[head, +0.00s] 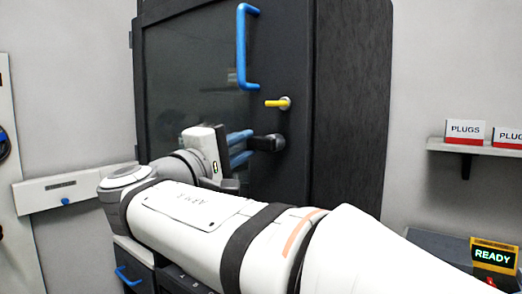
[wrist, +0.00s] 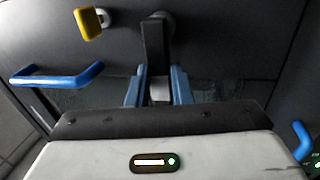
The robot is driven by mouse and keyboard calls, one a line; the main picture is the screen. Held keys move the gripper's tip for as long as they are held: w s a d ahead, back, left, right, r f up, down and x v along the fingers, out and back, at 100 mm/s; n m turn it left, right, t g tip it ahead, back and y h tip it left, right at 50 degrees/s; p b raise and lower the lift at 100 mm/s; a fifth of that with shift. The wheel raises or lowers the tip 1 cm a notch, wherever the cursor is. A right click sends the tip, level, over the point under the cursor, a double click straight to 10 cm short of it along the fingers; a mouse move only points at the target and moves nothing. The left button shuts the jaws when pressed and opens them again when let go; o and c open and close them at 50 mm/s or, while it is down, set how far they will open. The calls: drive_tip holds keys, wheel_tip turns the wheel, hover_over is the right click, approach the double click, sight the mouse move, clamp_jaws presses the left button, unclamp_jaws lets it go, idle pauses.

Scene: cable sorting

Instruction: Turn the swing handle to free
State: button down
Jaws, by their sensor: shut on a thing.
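The swing handle (head: 266,143) is a black lever on a round mount on the dark cabinet door. It also shows in the wrist view (wrist: 155,45), reaching from its mount down between my fingers. In the head view it lies roughly level, pointing left from its mount. My gripper (head: 247,146) has blue fingers and is shut on the lever's free end. The fingers (wrist: 159,88) stand on both sides of the lever in the wrist view. The fingertips' exact contact is partly hidden.
A blue pull handle (head: 242,50) and a yellow lever (head: 277,103) sit on the door (head: 185,60) above the swing handle. A wall shelf (head: 470,146) with PLUGS boxes is at the right, above a READY display (head: 493,255). A white wall unit (head: 75,189) is at the left.

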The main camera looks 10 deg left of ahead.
drive_tip(key=c, duration=1.3)
unclamp_jaws()
drive_tip(key=v, duration=0.7)
drive_tip(key=shift+s+a, duration=0.15)
drive_tip(key=shift+s, duration=0.2)
drive_tip(key=shift+f, duration=0.15)
